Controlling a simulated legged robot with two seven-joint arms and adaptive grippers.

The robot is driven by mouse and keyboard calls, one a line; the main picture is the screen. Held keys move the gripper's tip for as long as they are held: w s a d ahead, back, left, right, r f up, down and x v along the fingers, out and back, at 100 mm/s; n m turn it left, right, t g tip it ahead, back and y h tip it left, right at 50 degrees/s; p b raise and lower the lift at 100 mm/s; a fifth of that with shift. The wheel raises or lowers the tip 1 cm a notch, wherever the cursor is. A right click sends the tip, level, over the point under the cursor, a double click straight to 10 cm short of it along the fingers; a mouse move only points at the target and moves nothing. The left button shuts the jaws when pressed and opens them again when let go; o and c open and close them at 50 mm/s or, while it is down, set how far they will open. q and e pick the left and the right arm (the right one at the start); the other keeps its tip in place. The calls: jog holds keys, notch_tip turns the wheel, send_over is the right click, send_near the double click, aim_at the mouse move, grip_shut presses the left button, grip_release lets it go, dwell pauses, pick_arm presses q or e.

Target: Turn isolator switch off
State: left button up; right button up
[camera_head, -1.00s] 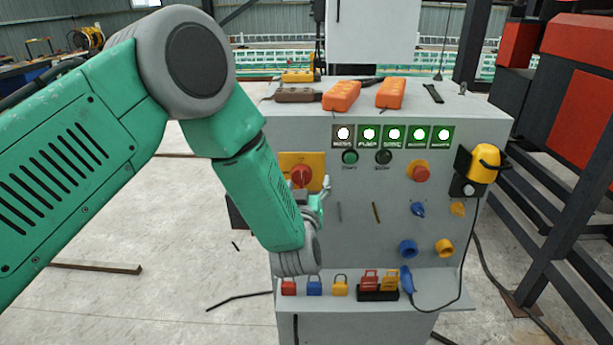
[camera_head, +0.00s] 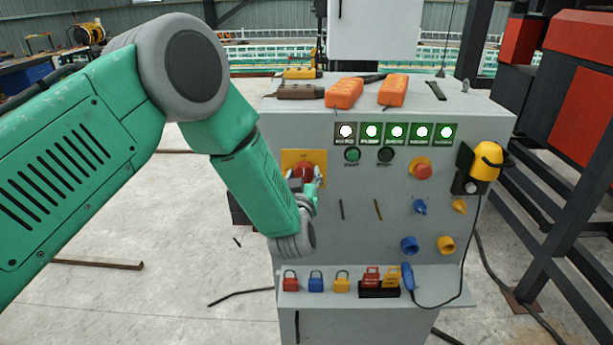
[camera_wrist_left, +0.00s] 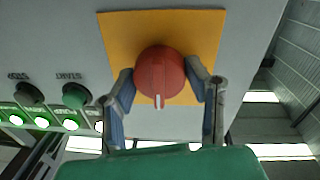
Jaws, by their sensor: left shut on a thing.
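The isolator switch is a round red knob with a white mark, on a yellow square plate (camera_head: 291,157) at the upper left of the grey panel. In the left wrist view the red knob (camera_wrist_left: 160,75) sits between the two fingers of my left gripper (camera_wrist_left: 163,88), which is shut on it. The white mark points to the bottom of that view. In the head view my left gripper (camera_head: 307,182) covers the lower part of the knob (camera_head: 303,170). My right gripper is not in view.
A row of lit indicators (camera_head: 396,132), start and stop buttons (camera_head: 368,155) and a red stop button (camera_head: 422,171) are to the right. Several padlocks (camera_head: 316,283) stand on the lower shelf (camera_head: 440,285). Orange boxes (camera_head: 344,92) lie on top.

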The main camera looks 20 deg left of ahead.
pick_arm(q)
jog(key=shift+a, duration=0.1)
jog(key=shift+a+f+b, duration=0.1)
jog(key=shift+a+b, duration=0.05)
jog(key=shift+b, duration=0.15)
jog(key=shift+d+n+b, duration=0.25)
jog(key=shift+n+b, duration=0.2)
jog(key=shift+n, duration=0.25)
jog(key=shift+d+n+b, duration=0.2)
jog(key=shift+n+b, duration=0.5)
jog(key=shift+n, duration=0.1)
jog(key=n+b, duration=0.3)
jog(key=shift+a+f+n+t, duration=0.15)
jog(key=shift+a+n+t, duration=0.15)
jog(key=n+b, duration=0.7)
jog(key=shift+d+f+n+y, duration=0.1)
jog(key=shift+n+y, duration=0.3)
jog(key=n+b, duration=0.4)
jog(key=shift+y, duration=0.3)
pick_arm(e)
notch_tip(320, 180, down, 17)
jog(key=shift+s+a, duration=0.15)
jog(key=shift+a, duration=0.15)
pick_arm(q)
jog(key=shift+n, duration=0.3)
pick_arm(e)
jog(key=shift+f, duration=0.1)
